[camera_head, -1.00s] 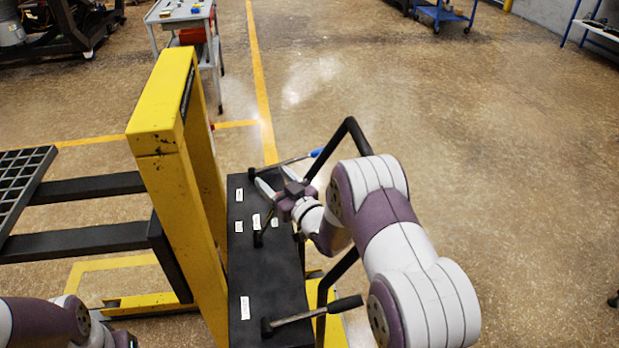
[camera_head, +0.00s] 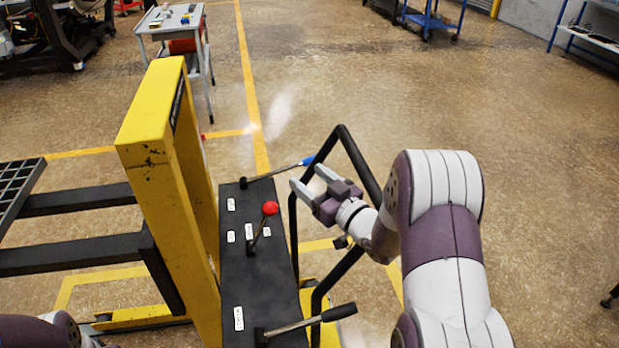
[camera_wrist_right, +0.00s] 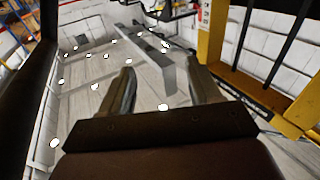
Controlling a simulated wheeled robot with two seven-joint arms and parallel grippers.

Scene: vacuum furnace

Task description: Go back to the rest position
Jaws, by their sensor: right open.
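My right gripper (camera_head: 313,184) is open and empty in the head view, beside the black looped handle frame (camera_head: 357,158) and to the right of the black control panel (camera_head: 262,283). In the right wrist view its two fingers (camera_wrist_right: 160,90) stand apart with nothing between them. My left arm shows only as a piece at the lower left edge of the head view; its gripper is not visible. A red-knobbed lever (camera_head: 270,208) stands on the panel, left of the right gripper and apart from it.
The panel belongs to a yellow-framed lift (camera_head: 150,110) with black forks (camera_head: 80,197). A blue-tipped lever (camera_head: 303,161) and a black-handled lever (camera_head: 338,312) stick out rightward from the panel. A grey cart (camera_head: 172,22) stands behind. Floor to the right is largely clear.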

